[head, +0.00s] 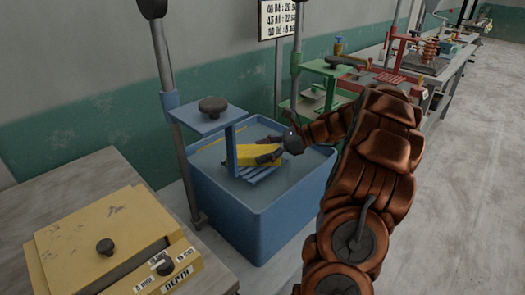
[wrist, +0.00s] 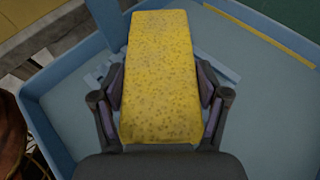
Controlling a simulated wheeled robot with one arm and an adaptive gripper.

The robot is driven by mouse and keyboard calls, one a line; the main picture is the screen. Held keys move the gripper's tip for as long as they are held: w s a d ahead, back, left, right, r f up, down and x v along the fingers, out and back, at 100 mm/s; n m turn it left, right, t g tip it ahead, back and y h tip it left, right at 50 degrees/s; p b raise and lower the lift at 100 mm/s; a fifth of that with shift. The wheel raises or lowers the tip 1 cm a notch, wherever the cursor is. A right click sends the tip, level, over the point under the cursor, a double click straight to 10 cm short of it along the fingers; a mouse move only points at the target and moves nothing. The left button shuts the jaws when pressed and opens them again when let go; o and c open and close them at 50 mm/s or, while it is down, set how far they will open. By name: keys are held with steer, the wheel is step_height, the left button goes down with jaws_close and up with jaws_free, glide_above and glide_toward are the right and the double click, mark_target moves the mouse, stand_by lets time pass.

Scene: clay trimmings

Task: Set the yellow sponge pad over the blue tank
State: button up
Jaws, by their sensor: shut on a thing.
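The yellow sponge pad (wrist: 160,75) is a speckled block held between the two fingers of my gripper (wrist: 160,92). In the head view the pad (head: 239,155) appears over the blue tank (head: 255,225), near the blue slatted rack, with my gripper (head: 268,155) on its right side. The tank is a square open box with grey liquid or a grey surface inside; its rim (wrist: 60,62) also shows in the wrist view. Whether the pad touches the rack is not clear. Part of the pad is hidden behind the fingers.
A blue post stand with a small shelf and dark knob (head: 212,106) rises at the tank's left. A yellow box with a black knob (head: 105,247) sits on the bench at lower left. A green stand (head: 328,67) and a long worktable are behind. Open floor (head: 470,200) lies at right.

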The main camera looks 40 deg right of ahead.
steer(key=shift+f, duration=0.1)
steer(key=o, duration=1.2)
steer(key=v, duration=1.2)
steer(key=shift+b, duration=0.3)
